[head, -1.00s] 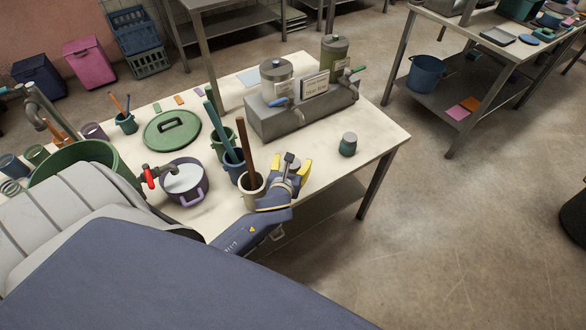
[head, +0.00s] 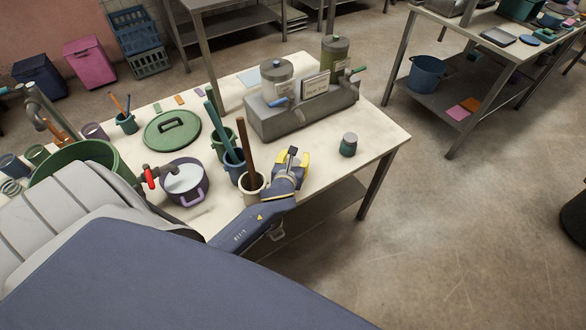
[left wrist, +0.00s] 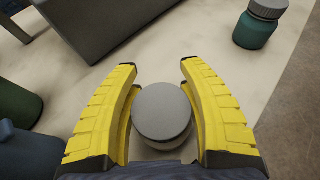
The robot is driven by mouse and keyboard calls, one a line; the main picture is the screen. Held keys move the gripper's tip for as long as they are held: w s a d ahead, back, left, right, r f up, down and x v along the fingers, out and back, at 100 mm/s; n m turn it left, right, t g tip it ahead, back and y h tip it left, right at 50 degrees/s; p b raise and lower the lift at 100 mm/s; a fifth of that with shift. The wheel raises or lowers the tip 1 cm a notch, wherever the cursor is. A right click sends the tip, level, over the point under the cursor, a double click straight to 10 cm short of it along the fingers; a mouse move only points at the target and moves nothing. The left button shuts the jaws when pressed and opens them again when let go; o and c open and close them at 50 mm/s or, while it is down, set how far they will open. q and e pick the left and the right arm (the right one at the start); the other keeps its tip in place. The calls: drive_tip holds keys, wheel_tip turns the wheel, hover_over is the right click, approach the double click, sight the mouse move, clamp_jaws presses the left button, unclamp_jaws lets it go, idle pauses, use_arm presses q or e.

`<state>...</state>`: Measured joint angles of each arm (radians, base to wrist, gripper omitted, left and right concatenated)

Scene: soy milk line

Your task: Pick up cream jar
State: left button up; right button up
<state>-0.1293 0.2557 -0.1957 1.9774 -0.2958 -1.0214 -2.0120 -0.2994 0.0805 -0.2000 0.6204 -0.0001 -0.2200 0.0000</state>
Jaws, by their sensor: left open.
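The cream jar (left wrist: 163,112) has a round grey lid and a pale body just visible below it. In the left wrist view it stands between the yellow fingers of my left gripper (left wrist: 158,68). The fingers are open, with a small gap on each side of the lid. In the head view my left gripper (head: 292,160) is low over the table's front edge, and it hides most or all of this jar. A teal jar with a grey lid (head: 348,145) stands apart to the right, also in the left wrist view (left wrist: 255,28). My right gripper is out of view.
A cream pot with a brown stick (head: 253,186) is close to the left of my gripper, beside a blue pot (head: 236,168). A grey dispenser (head: 285,122) stands behind. The table (head: 375,130) is clear around the teal jar.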

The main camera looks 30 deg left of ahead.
use_arm(q)
clamp_jaws()
idle(0.5)
